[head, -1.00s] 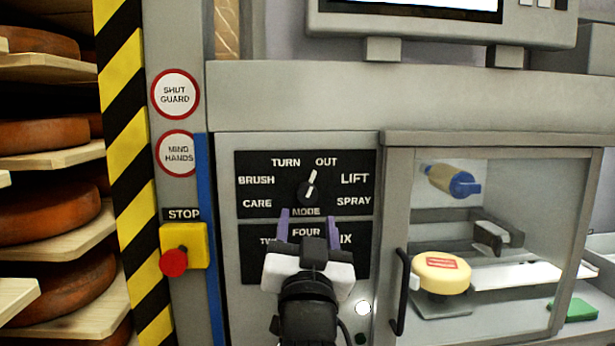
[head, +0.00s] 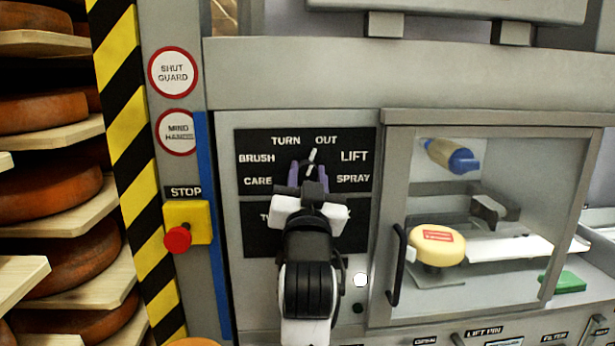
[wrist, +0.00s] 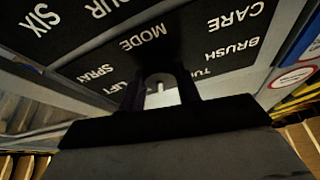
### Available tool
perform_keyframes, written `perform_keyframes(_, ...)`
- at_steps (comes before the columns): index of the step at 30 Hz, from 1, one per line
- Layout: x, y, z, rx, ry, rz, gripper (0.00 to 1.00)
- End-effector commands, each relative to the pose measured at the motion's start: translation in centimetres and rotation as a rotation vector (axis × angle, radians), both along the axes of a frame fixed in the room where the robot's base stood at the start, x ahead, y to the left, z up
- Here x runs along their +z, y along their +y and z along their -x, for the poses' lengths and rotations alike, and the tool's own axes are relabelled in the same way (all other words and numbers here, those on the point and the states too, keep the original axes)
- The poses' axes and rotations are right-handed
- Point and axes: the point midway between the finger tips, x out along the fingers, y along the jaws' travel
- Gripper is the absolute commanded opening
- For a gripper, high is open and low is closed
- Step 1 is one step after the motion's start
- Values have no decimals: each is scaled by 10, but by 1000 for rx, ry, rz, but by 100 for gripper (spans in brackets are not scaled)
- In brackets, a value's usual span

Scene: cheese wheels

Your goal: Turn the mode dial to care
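The mode dial (head: 313,157) is a small knob with a white pointer on a black panel (head: 247,206). Its pointer tilts up and slightly right, toward OUT. The CARE label (head: 257,181) is at the panel's lower left, below BRUSH. My gripper (head: 309,172) is in front of the dial, with purple fingers apart on its left and right. In the wrist view, the pale tip of the dial (wrist: 160,87) shows between the two dark fingers, with gaps beside it. I cannot tell whether either finger touches it. My wrist hides the MODE label and much of the lower panel in the head view.
A glass-fronted cabinet with a black handle (head: 397,265) and a yellow cheese wheel (head: 436,246) is on the right. A red stop button (head: 178,239) on a yellow box is left of the panel. Shelves of cheese wheels (head: 48,187) stand at far left.

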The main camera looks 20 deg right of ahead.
Motion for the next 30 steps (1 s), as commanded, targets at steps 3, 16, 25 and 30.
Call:
perform_keyframes(3,0,0,0,0,0,0,12)
perform_keyframes(16,-1,-2,0,-2,25,84,10)
perform_keyframes(25,-1,-3,1,-3,90,314,10)
perform_keyframes(30,-2,-3,1,-3,136,470,10)
